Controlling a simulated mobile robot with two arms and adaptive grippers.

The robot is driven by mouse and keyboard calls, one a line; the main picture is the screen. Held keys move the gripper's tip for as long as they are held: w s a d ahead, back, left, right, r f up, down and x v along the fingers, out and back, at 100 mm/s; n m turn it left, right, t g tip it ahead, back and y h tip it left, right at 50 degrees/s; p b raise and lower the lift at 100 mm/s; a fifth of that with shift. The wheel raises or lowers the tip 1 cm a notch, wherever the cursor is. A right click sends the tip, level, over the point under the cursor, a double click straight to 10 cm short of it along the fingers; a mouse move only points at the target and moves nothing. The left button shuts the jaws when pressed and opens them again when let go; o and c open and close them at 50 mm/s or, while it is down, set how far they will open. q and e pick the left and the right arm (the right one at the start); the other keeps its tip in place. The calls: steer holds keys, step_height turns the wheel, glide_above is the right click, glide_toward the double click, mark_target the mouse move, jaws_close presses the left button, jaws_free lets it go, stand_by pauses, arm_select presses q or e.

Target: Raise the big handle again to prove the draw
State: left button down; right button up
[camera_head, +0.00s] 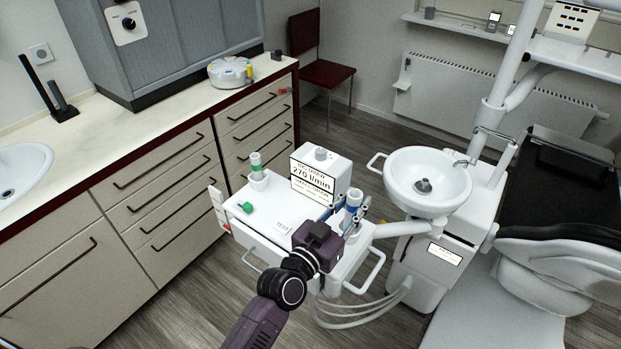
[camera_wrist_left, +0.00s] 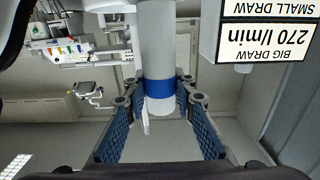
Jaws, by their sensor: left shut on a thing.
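The big handle (camera_head: 354,188) is a thick white cylinder with a blue band, upright at the right side of the white cart. In the left wrist view, which is upside down, the big handle (camera_wrist_left: 158,40) runs between the fingers. My left gripper (camera_wrist_left: 160,98) is shut on it around the blue band. In the head view my left gripper (camera_head: 345,212) partly hides the handle's lower part, so I cannot tell whether it sits in its holder. The display (camera_head: 313,184) on the cart reads 270 l/min; the wrist view labels this BIG DRAW. My right gripper is out of view.
A white basin (camera_head: 428,172) and the dental chair (camera_head: 560,190) are to the right. Drawers (camera_head: 160,190) line the left, with open floor between.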

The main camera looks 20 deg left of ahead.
mark_target(348, 219)
arm_select(q)
steer(key=shift+f, duration=0.1)
stand_by(0.3)
steer(key=shift+f+b, duration=1.55)
steer(key=shift+f, duration=0.3)
steer(key=c, duration=1.5)
jaws_free()
